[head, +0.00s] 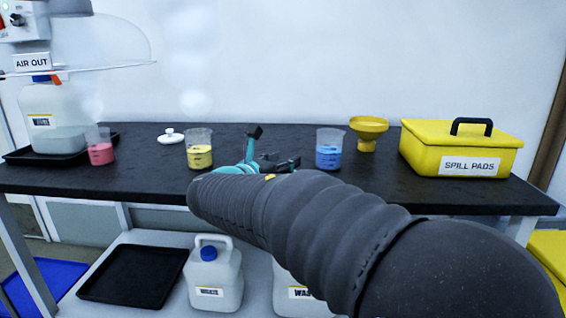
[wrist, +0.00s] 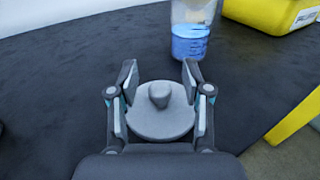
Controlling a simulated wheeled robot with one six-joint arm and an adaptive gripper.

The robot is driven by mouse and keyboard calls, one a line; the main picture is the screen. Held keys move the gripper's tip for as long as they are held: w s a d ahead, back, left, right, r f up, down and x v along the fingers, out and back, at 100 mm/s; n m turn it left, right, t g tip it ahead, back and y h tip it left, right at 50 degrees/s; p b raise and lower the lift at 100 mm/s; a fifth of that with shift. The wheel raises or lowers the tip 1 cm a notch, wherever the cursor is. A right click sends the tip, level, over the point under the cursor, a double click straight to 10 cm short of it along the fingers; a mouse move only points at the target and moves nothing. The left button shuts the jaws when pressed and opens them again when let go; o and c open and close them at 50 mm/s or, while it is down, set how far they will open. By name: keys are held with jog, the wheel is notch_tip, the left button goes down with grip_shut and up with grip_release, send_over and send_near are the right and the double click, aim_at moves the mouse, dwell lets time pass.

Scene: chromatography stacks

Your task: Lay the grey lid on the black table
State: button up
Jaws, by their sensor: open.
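The grey lid (wrist: 160,122), a round disc with a knob, shows in the wrist view between the two fingers of my gripper (wrist: 159,74). The fingers are open, one on each side of it, and it appears to lie flat on the black table (wrist: 75,70). In the head view my gripper (head: 268,152) is low over the middle of the black table (head: 340,190); the grey lid is hidden there behind my arm.
A yellow-filled beaker (head: 199,150), a white lid (head: 170,137) and a pink-filled beaker (head: 100,150) are left.

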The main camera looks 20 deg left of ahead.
jog(key=f+v, duration=0.1)
jog(key=v, duration=1)
jog(key=d+f+m+g+h, duration=0.1)
jog(key=d+f+m+g, duration=0.2)
jog(key=d, duration=0.6)
jog(key=s+d+f+m+g, duration=0.1)
jog(key=d+m+g, duration=0.3)
jog(key=d, duration=0.6)
jog(key=d+f+m+g+h, duration=0.1)
jog(key=d+f+m, duration=0.1)
jog(key=d+m, duration=0.55)
jog(key=s+d+f+m+g+y, duration=0.1)
jog(key=s+d+f+m+y, duration=0.1)
jog(key=s+m, duration=0.4)
jog(key=s+d+f+m+g+y, duration=0.1)
jog(key=s+d+f+m+y, duration=0.1)
jog(key=s+d+f+m, duration=0.2)
jog(key=s+d+f+m+g+y, duration=0.1)
jog(key=s+d+f+m+y, duration=0.1)
jog(key=s+d+f+m, duration=0.2)
jog(key=s+d+m, duration=0.3)
jog(key=s+m, duration=0.1)
jog(key=shift+y, duration=0.3)
